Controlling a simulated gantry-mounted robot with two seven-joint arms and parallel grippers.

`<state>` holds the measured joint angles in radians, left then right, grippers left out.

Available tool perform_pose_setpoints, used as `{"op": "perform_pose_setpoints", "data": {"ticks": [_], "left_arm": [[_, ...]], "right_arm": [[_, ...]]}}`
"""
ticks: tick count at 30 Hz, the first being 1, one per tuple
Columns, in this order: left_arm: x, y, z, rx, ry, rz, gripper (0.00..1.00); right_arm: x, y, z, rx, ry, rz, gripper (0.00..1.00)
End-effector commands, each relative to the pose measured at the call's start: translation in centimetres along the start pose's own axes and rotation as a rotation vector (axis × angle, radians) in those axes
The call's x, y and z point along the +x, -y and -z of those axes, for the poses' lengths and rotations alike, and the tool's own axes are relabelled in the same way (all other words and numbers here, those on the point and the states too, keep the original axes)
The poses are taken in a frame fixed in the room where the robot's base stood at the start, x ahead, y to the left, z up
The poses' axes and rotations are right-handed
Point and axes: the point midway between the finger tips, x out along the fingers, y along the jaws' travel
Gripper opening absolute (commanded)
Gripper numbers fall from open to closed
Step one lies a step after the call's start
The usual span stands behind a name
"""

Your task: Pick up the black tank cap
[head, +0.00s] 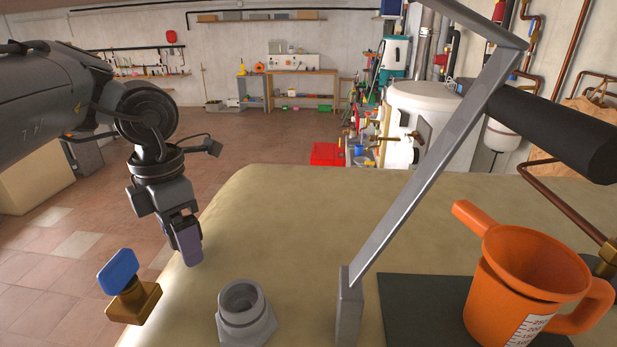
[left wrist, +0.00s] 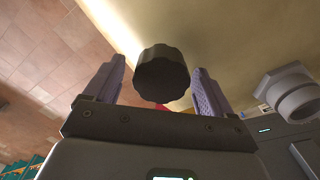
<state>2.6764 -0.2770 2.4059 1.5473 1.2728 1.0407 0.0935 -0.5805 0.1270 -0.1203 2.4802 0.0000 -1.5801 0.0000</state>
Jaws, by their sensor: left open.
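The black tank cap (left wrist: 162,75) is a dark, ridged round knob. In the left wrist view it shows between the two purple-grey fingers of my left gripper (left wrist: 158,67), with a visible gap on each side. The fingers are apart and not closed on it. In the head view my left gripper (head: 187,240) hangs fingers-down over the left edge of the beige tank top (head: 290,215). I cannot make out the cap in the head view; the gripper may hide it. My right gripper is not in view.
A grey open threaded neck (head: 245,308) stands right of the gripper, with a blue-handled brass valve (head: 125,285) to its left. A slanted grey metal bar (head: 435,175) rises at centre. An orange measuring jug (head: 525,285) sits on a dark mat (head: 420,305).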

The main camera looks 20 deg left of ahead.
Motion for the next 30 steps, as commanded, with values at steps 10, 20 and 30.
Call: {"op": "perform_pose_setpoints", "data": {"ticks": [10,20,30], "left_arm": [[0.0,0.0,0.0,0.000,-0.001,0.000,0.46],[-0.1,0.0,0.0,0.000,0.000,0.000,0.28],[-4.0,-0.1,0.0,0.002,0.003,0.001,0.28]], "right_arm": [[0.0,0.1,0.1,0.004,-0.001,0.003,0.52],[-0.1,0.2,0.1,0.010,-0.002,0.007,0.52],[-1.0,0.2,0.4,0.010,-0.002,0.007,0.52]]}}
